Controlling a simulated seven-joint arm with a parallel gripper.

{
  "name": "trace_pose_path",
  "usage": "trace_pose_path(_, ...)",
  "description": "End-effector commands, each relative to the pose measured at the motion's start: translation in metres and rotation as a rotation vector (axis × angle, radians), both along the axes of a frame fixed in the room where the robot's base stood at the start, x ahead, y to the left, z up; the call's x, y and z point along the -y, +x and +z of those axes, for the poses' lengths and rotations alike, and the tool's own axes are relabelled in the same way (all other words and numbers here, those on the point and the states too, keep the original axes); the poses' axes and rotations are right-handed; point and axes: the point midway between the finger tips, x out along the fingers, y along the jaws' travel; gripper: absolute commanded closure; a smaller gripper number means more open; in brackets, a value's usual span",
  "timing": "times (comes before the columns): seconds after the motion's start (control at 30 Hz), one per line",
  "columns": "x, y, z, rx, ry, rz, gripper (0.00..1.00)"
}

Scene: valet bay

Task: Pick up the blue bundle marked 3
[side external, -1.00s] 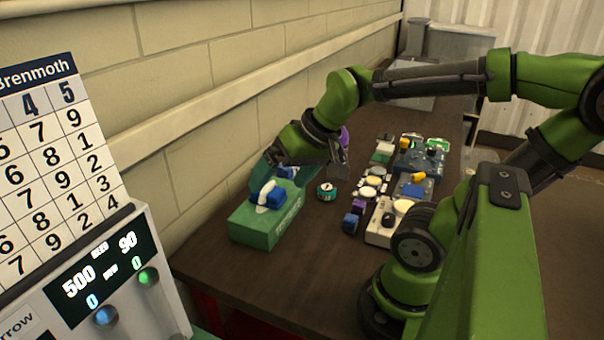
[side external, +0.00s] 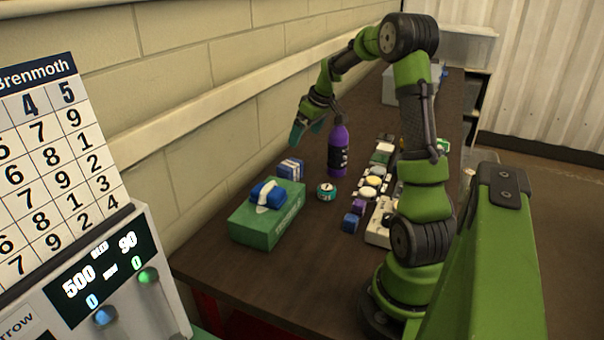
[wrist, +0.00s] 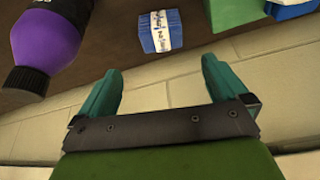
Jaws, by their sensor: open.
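A small blue bundle with a white band (side external: 290,168) stands on the table behind the green box; it also shows in the wrist view (wrist: 160,30). Another blue bundle with a white band (side external: 268,194) lies on top of the green box (side external: 266,222), and its edge shows at the top right of the wrist view (wrist: 290,8). I cannot read a 3 on either. My gripper (side external: 303,134) is open and empty, raised near the wall above and behind the standing bundle. Its teal fingers (wrist: 162,68) are spread apart in the wrist view.
A purple bottle (side external: 338,148) stands close to the right of my gripper. A round teal tin (side external: 326,190) sits right of the green box. Small blue and purple blocks (side external: 351,220) and pale parts lie further right. The block wall (side external: 230,90) runs close behind.

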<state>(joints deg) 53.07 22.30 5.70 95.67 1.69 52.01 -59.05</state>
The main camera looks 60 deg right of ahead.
Motion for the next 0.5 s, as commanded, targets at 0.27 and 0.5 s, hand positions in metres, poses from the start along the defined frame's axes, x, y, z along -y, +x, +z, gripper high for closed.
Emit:
trace_pose_path(0.27,0.003,0.023,-0.058,-0.004,0.006,0.001,0.0)
trace_pose_path(0.5,0.007,0.037,-0.091,0.0,0.003,-0.001,0.0)
